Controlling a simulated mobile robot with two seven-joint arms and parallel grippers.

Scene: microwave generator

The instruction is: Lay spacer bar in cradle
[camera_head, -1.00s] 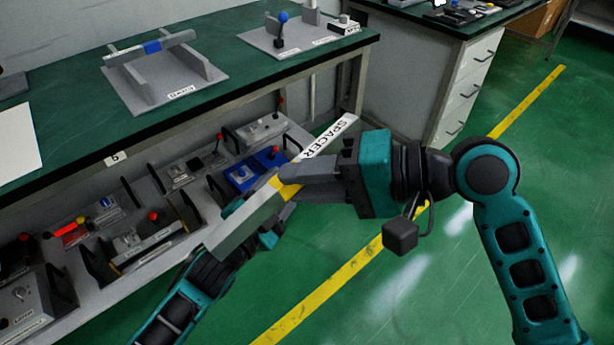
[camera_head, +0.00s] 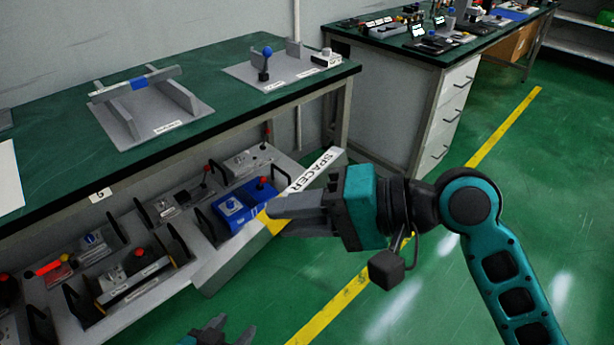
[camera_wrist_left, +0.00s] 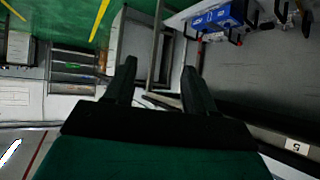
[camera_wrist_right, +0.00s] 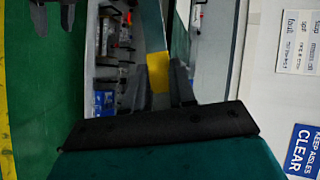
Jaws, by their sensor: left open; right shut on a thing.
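The spacer bar (camera_head: 314,170) is long and pale, with a "SPACER" label and a yellow band. My right gripper (camera_head: 272,218) is shut on it at the yellow band, which also shows in the right wrist view (camera_wrist_right: 158,72). The bar is held slanted in front of the lower shelf, below the bench top. My left gripper (camera_head: 226,330) is open and empty at the bottom edge of the head view, apart from the bar. On the bench, a grey plate with two uprights (camera_head: 128,122) looks like a cradle. A grey bar with a blue band (camera_head: 138,84) lies across it.
The green bench top (camera_head: 215,112) has a front edge above the bar. A plate with a blue-knobbed lever (camera_head: 267,62) stands at its right end. The lower shelf holds several devices, including a blue box (camera_head: 240,203). Green floor (camera_head: 400,320) is free at right.

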